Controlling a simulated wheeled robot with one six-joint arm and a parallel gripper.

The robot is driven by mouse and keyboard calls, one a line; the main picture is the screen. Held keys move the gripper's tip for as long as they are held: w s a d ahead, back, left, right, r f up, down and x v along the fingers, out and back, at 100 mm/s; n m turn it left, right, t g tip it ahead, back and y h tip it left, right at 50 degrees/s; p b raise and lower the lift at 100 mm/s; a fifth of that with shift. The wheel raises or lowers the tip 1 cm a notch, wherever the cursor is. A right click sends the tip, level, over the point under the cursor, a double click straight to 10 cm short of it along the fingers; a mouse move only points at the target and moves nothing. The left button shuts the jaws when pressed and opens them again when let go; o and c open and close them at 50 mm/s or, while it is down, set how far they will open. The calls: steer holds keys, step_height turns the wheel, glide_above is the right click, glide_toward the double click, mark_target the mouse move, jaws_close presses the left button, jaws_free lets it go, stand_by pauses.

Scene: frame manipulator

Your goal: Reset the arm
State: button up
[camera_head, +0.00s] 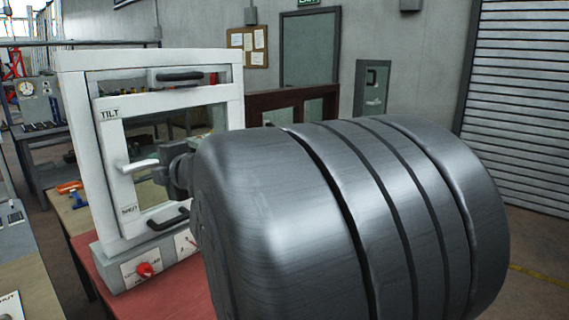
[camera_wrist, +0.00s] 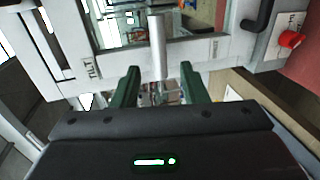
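My gripper (camera_wrist: 158,78) is open in the wrist view, with its two green fingers apart. The light grey lever handle (camera_wrist: 157,45) of the white window frame reaches down between the fingertips, with a gap on each side. In the head view the handle (camera_head: 136,165) sticks out from the sash marked TILT (camera_head: 109,114). My dark gripper (camera_head: 180,170) is beside the handle's end there, partly hidden by my large grey arm link. The white frame (camera_head: 72,130) stands upright, and its sash looks closed or nearly so.
The frame's base has a red knob (camera_head: 145,270) and stands on a red surface (camera_head: 180,289). Black handles sit at the frame's top (camera_head: 180,76) and bottom (camera_head: 168,220). A workbench (camera_head: 40,131) is at the left. My arm link hides much of the right side.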

mark_target(144, 169)
steer(key=b+x, duration=0.1)
steer(key=x, duration=0.8)
steer(key=shift+w+a+f+b, duration=0.1)
steer(key=shift+a+b, duration=0.05)
steer(key=shift+b, duration=0.2)
steer(key=shift+w+a, duration=0.15)
steer(key=shift+w, duration=0.05)
steer(key=shift+s+f+m+p, duration=0.1)
steer(key=shift+f+m+p, duration=0.3)
steer(key=shift+m, duration=0.7)
